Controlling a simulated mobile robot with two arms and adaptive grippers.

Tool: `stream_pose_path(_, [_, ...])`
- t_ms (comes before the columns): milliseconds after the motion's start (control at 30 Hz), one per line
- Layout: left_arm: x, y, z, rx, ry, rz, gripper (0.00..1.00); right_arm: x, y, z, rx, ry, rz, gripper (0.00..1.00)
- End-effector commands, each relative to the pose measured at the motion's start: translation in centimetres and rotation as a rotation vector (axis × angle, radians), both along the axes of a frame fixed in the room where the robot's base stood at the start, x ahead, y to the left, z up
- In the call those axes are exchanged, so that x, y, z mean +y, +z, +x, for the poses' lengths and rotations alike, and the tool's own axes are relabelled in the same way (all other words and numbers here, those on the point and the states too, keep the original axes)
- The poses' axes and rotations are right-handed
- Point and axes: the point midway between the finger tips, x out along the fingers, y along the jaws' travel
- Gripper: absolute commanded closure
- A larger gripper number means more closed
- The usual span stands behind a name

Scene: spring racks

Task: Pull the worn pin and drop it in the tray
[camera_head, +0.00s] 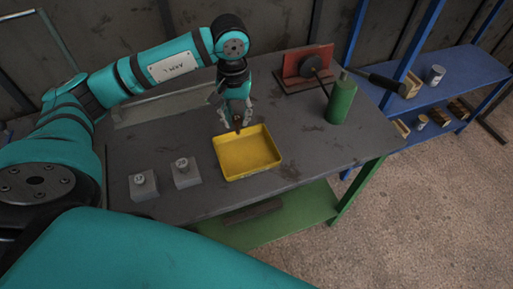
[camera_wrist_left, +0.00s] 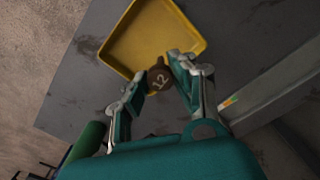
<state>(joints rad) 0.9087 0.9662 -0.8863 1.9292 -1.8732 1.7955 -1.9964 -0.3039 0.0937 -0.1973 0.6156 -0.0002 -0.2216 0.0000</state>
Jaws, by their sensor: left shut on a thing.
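My left gripper (camera_head: 238,120) is at the far edge of the yellow tray (camera_head: 240,175), with its fingers pointing down. The tray looks empty. My right gripper is not in view.
Two grey blocks with round-topped pins, a left one (camera_head: 143,186) and a right one (camera_head: 185,173), stand left of the tray on the grey table (camera_head: 200,205). A green cylinder (camera_head: 341,103) and a red stand (camera_head: 304,66) are to the right. Blue shelves (camera_head: 455,72) stand beyond.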

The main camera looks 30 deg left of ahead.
Motion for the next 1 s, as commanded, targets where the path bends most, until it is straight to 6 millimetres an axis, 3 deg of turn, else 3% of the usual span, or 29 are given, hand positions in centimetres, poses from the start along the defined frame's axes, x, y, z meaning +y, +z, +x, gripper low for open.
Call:
stream_pose_path(233, [-0.1, -3.1, -0.1, 0.003, -0.002, -0.001, 1.0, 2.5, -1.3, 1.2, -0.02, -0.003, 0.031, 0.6])
stream_pose_path(433, [-0.1, -4.9, -0.1, 0.002, -0.003, -0.001, 1.0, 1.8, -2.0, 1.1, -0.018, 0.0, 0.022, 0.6])
stream_pose_path(733, [-0.1, -5.1, 0.0, 0.0, -0.003, -0.001, 1.0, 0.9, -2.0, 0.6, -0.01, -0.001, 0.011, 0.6])
stream_pose_path(767, [-0.1, -5.1, 0.0, 0.0, -0.003, -0.001, 0.72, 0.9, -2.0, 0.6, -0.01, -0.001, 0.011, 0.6])
stream_pose_path(933, [-0.1, -5.1, 0.0, 0.0, -0.003, -0.001, 0.5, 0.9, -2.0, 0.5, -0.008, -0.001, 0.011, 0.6])
stream_pose_path(1000, [-0.1, -5.1, 0.0, 0.0, -0.003, -0.001, 0.48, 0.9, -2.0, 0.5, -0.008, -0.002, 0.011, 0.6])
